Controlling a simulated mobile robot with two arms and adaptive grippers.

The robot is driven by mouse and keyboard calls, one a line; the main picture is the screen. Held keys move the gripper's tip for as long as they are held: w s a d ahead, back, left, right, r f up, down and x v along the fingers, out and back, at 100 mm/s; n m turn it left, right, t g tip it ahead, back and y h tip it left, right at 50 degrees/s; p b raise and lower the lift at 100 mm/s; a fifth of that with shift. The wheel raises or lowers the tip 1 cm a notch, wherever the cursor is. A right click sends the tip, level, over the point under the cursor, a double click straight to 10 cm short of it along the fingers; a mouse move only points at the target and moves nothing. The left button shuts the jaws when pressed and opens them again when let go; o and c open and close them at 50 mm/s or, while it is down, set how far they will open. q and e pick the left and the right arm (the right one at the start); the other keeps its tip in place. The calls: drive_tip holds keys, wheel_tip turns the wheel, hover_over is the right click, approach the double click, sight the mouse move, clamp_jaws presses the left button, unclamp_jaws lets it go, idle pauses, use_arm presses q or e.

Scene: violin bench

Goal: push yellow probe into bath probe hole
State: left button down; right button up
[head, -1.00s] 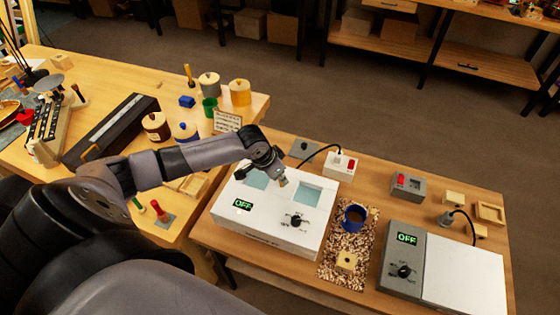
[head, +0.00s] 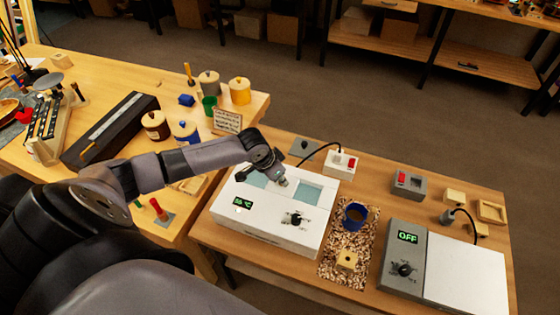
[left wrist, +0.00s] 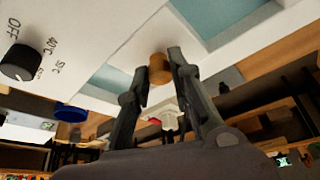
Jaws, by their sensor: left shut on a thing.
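The white bath (head: 262,222) has two pale blue openings and a knob on its front. Its small green display (head: 242,202) shows a temperature reading; the digits are hard to make out. My left gripper (head: 283,182) is at the bath's top, between the two openings. In the left wrist view its fingers (left wrist: 156,70) are closed around the yellow probe, whose brownish-yellow round end (left wrist: 159,68) shows against the white bath top. The probe's lower part and the probe hole are hidden, so I cannot tell how deep it sits. My right gripper is out of view.
A blue ring-shaped pot (head: 355,215) stands on a speckled mat to the right. A grey and white device (head: 440,270) reading OFF stands at the far right.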

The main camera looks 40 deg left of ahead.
use_arm(q)
drive_tip(key=c, duration=1.4)
unclamp_jaws()
drive_tip(key=shift+f, duration=0.1)
drive_tip(key=shift+o, duration=0.2)
drive_tip(key=shift+r, duration=0.2)
drive_tip(key=v, duration=1.1)
drive_tip(key=shift+r, duration=0.35)
drive_tip(key=shift+s, duration=0.15)
